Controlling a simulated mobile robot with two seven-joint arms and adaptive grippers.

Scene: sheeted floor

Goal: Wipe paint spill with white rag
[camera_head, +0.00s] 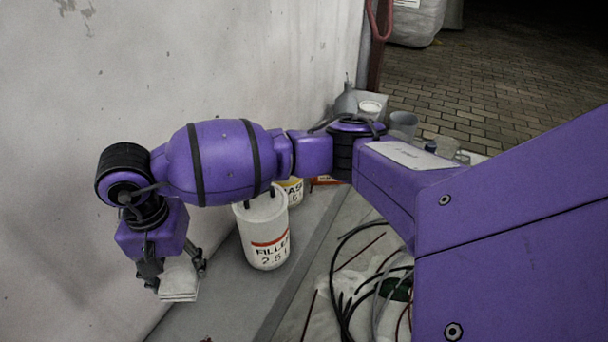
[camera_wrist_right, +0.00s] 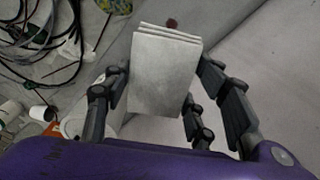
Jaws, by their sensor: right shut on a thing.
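The white rag (camera_head: 179,282) is a folded, layered pad in my right gripper (camera_head: 174,270). It hangs below the fingers at the lower left in the head view, near the pale wall. In the right wrist view the rag (camera_wrist_right: 160,75) lies between the spread fingers of my right gripper (camera_wrist_right: 162,92), which is shut on it. A small dark red paint spot (camera_wrist_right: 171,22) shows just beyond the rag's far edge on the grey surface. Part of it may be hidden by the rag. My left gripper is not in view.
A white filler bucket (camera_head: 264,232) stands on the grey ledge below my right arm. Black cables (camera_head: 350,285) lie on the sheeted floor to its right. The pale wall (camera_head: 80,150) bounds the left side. Pots (camera_head: 404,124) stand behind my arm.

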